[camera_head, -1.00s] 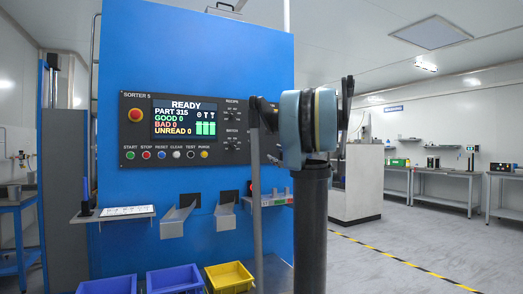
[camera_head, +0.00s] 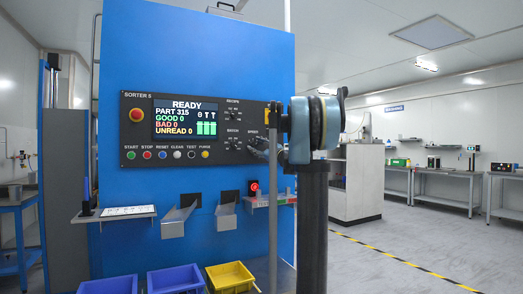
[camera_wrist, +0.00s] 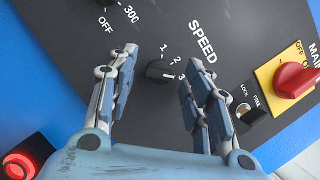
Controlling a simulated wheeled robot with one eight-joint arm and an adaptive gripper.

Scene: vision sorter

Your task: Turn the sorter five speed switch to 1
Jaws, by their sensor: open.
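The speed switch (camera_wrist: 160,70) is a dark round knob on the dark panel, under the white word SPEED with the marks 1, 2 and 3 beside it in the wrist view. The exact direction of its pointer is hard to make out. My gripper (camera_wrist: 158,67) is open, with one finger on each side of the knob; I cannot tell whether either finger touches it. In the head view, my gripper (camera_head: 258,147) is at the right part of the sorter five panel (camera_head: 215,163), and the knob is hidden there.
A red main switch (camera_wrist: 295,80) on a yellow plate and a lock key switch (camera_wrist: 246,115) lie right of my fingers. A lit red button (camera_wrist: 18,166) is at lower left. Chutes (camera_head: 180,215) and coloured bins (camera_head: 230,277) stand below the panel.

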